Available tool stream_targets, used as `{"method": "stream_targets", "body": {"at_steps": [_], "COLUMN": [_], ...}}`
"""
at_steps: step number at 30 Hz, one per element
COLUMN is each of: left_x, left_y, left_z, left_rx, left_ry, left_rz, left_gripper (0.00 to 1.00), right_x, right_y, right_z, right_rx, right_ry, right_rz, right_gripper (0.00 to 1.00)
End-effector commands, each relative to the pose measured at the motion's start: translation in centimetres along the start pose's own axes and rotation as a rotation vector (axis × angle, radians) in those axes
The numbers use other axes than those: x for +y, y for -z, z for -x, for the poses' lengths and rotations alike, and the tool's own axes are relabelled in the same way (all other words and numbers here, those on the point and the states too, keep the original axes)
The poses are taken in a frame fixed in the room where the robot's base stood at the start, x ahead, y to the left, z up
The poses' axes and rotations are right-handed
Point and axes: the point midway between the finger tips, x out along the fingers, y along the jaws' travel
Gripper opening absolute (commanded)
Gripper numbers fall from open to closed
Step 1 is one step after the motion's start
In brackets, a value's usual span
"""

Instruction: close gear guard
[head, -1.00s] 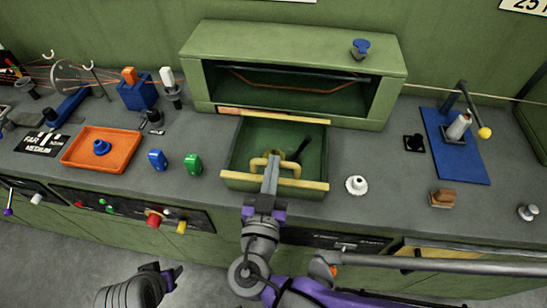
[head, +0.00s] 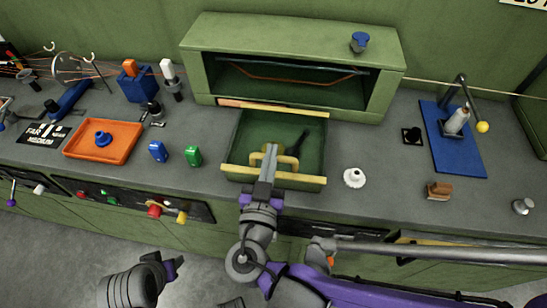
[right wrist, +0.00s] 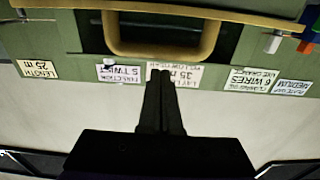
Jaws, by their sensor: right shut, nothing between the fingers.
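A green housing (head: 290,32) with an open front stands at the back of the bench. A green drawer-like part (head: 246,140) with a yellow-edged front juts out below it, with a dark object inside. I cannot tell which part is the gear guard. A yellow loop handle (head: 290,161) sits on its front; it also shows in the right wrist view (right wrist: 205,42). My right gripper (head: 270,150) is shut and empty, overlapping the handle in the head view. In the right wrist view its fingertips (right wrist: 160,75) lie just below the handle. My left gripper (head: 175,267) is low at left, away from the bench.
An orange tray (head: 88,148), a blue knob (head: 157,152) and a green knob (head: 193,156) stand to the left. A white spool-like piece (head: 354,178), a brown block (head: 438,190) and a blue board (head: 466,160) are to the right. Labels line the bench front.

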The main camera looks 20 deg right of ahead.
Motion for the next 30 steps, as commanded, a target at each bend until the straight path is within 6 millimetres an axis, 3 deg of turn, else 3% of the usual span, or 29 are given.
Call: {"method": "stream_targets", "body": {"at_steps": [3, 9, 18, 30], "left_x": [0.0, 0.0, 0.0, 0.0], "left_y": [1.4, 0.8, 0.7, 0.7], "left_z": [2.3, 1.4, 1.2, 1.1], "left_rx": [0.008, 0.005, 0.004, 0.004], "left_ry": [0.000, 0.000, 0.000, 0.000], "left_rz": [0.000, 0.000, 0.000, 0.000], "left_gripper": [0.50, 0.50, 0.50, 0.50], "right_x": [-0.7, -0.8, -0.7, -0.6], "right_y": [3.0, 1.6, 1.2, 1.1], "right_z": [-1.0, 3.4, 7.8, 9.2], "right_rx": [0.007, 0.006, 0.006, 0.007], "right_ry": [-0.003, 0.006, 0.002, -0.004], "right_rz": [0.001, 0.000, 0.001, 0.002], "right_gripper": [0.00, 0.00, 0.00, 0.00]}}
